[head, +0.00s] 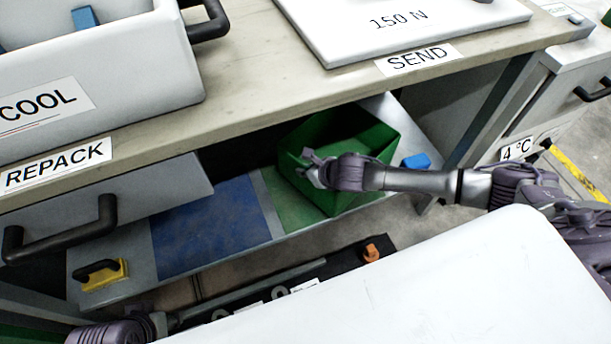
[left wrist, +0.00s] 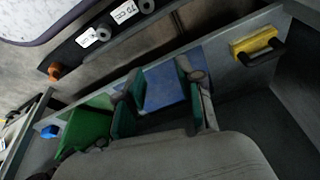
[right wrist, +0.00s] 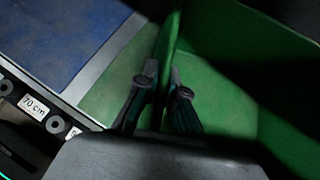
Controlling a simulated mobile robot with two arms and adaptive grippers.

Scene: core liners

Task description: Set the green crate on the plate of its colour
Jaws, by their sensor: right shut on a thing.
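The green crate (head: 366,138) is an open box over the right part of the lower shelf, at the green plate's right side. It also shows in the left wrist view (left wrist: 82,132). The green plate (head: 288,203) is partly hidden by the crate; whether the crate rests on it or hangs above, I cannot tell. My right gripper (head: 318,172) is shut on the crate's near-left wall, which stands between the fingers in the right wrist view (right wrist: 162,72). My left gripper (left wrist: 158,76) is open and empty; in the head view its fingers are not clear.
A blue plate (head: 203,228) lies left of the green one, with a yellow block with a black handle (head: 101,274) further left. A blue block (head: 416,161) sits right of the crate. The worktop (head: 245,85) overhangs the shelf. A drawer (head: 150,193) juts out left.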

